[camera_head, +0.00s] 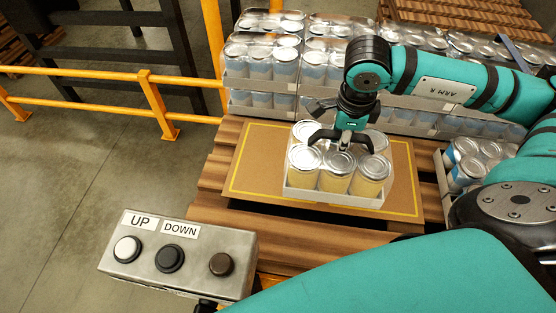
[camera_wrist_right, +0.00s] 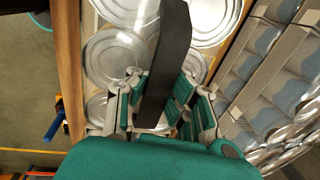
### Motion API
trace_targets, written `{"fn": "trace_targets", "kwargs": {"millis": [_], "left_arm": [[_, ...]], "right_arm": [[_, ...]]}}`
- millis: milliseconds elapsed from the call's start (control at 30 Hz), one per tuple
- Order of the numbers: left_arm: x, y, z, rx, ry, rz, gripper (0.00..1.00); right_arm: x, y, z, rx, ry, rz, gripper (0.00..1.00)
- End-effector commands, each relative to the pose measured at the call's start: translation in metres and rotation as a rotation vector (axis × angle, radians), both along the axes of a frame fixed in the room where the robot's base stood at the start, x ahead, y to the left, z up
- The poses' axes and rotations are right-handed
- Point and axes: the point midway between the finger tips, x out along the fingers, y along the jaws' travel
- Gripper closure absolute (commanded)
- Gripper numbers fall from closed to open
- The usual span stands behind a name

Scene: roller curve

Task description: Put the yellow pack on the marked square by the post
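The yellow pack (camera_head: 333,193) is a pale tray of several yellow cans with silver lids. It is upright over the front right part of a brown sheet (camera_head: 262,155) with a yellow outline; I cannot tell whether it touches the sheet. A dark handle arches over the cans. My right gripper (camera_head: 350,128) is above the pack, with its fingers around the handle. In the right wrist view the gripper (camera_wrist_right: 160,95) has fingers on both sides of the dark handle (camera_wrist_right: 172,50), apparently closed on it. My left gripper is out of view.
Blue-and-silver can packs (camera_head: 262,65) stand in rows behind the sheet, with another pack (camera_head: 468,165) at right. A button box (camera_head: 178,255) marked UP and DOWN is at front left. A yellow post (camera_head: 212,40) and railing (camera_head: 150,95) stand at left. The sheet's left part is bare.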

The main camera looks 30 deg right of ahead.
Motion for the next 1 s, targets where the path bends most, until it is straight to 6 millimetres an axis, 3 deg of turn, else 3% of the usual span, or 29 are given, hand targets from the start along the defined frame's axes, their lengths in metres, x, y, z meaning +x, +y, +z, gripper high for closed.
{"fn": "trace_targets", "kwargs": {"millis": [100,333,467,1000], "left_arm": [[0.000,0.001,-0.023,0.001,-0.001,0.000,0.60],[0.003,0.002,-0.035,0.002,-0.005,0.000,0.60],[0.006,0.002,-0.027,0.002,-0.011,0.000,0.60],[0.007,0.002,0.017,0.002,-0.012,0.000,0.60]], "right_arm": [[0.001,0.000,-0.022,-0.003,-0.007,-0.001,1.00],[0.003,0.001,-0.035,-0.003,-0.010,0.000,1.00],[0.015,0.009,-0.034,-0.001,-0.012,0.001,1.00],[0.116,0.072,-0.043,-0.001,-0.010,0.001,1.00]]}}
